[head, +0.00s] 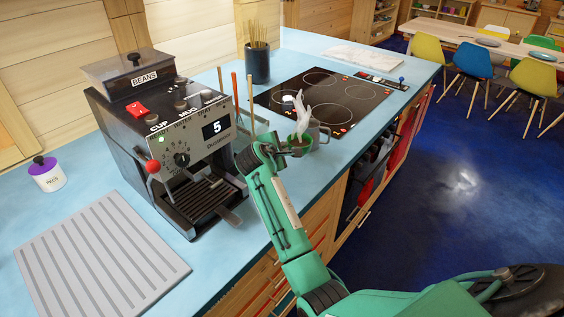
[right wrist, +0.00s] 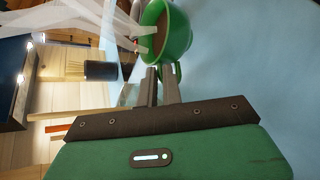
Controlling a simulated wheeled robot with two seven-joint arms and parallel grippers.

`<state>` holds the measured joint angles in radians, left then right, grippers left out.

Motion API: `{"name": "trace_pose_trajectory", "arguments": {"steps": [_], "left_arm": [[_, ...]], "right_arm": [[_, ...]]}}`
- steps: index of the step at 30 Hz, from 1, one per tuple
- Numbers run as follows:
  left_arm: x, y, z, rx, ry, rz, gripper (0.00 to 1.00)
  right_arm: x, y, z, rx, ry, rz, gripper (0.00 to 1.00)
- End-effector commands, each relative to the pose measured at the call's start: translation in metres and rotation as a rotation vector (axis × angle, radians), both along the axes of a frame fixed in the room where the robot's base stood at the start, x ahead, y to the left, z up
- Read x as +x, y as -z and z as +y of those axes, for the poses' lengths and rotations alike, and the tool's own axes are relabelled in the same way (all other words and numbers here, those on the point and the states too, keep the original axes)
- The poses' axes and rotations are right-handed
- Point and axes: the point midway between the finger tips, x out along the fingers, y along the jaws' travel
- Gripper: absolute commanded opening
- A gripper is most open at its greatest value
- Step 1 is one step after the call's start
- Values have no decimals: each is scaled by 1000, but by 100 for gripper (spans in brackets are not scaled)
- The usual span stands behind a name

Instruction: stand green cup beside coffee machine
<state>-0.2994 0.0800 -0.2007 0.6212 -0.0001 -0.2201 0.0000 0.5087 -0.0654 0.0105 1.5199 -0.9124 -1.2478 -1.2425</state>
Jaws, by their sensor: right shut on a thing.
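The green cup (head: 300,149) is at the counter's front edge side, right of the coffee machine (head: 166,130), with brown liquid inside and white steam above it. My right gripper (head: 279,146) is shut on the cup's left side. In the right wrist view the green cup (right wrist: 179,38) shows with its handle between the fingers of the right gripper (right wrist: 161,84). I cannot tell whether the cup's base touches the counter. The coffee machine stands on the counter with a display reading 5. My left gripper is not in view.
A ribbed grey mat (head: 95,262) and a purple-lidded jar (head: 46,174) are left of the machine. A dark pot of sticks (head: 257,65) stands at the back. Counter before the machine's right side is clear.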

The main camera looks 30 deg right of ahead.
Motion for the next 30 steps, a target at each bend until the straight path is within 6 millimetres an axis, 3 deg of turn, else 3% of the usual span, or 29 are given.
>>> {"name": "trace_pose_trajectory", "arguments": {"steps": [3, 11, 16, 27, 30], "left_arm": [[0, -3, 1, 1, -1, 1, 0], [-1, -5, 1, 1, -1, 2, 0], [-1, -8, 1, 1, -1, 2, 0], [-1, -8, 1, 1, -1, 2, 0], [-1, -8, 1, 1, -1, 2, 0]], "right_arm": [[0, 17, 0, -1, -2, 1, 0], [0, 38, 0, -2, -1, 1, 0], [0, 64, 0, -1, -1, 1, 0], [0, 70, 0, -1, -1, -1, 0], [0, 71, 0, 0, -1, -1, 23]]}}
